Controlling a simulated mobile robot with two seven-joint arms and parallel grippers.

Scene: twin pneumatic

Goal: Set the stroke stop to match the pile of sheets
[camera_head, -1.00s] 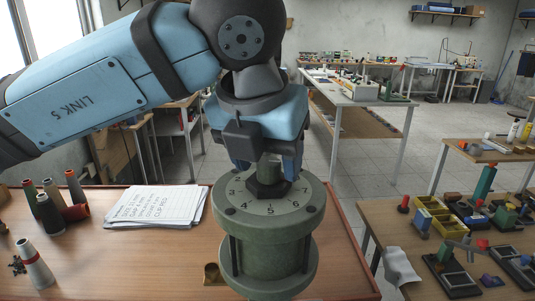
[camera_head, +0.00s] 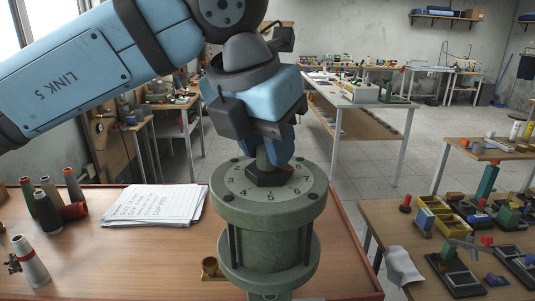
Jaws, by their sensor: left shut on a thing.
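The stroke stop is a green round housing (camera_head: 269,237) with a numbered dial (camera_head: 245,187) on its top face. A dark hex-based knob (camera_head: 268,176) stands at the dial's centre. My left gripper (camera_head: 268,150) comes down from above and is shut on the knob's upper stem, its fingers partly hiding it. A small red mark shows at the knob's right side. A pile of white sheets (camera_head: 153,205) with handwriting on top lies on the wooden table left of the housing. My right gripper is not in view.
Thread cones (camera_head: 47,217) stand at the table's left, with one lying down. A small brass piece (camera_head: 211,267) sits by the housing's left foot. A second bench (camera_head: 388,222) at right carries small blocks and trays. Bare tabletop (camera_head: 120,260) lies at front left.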

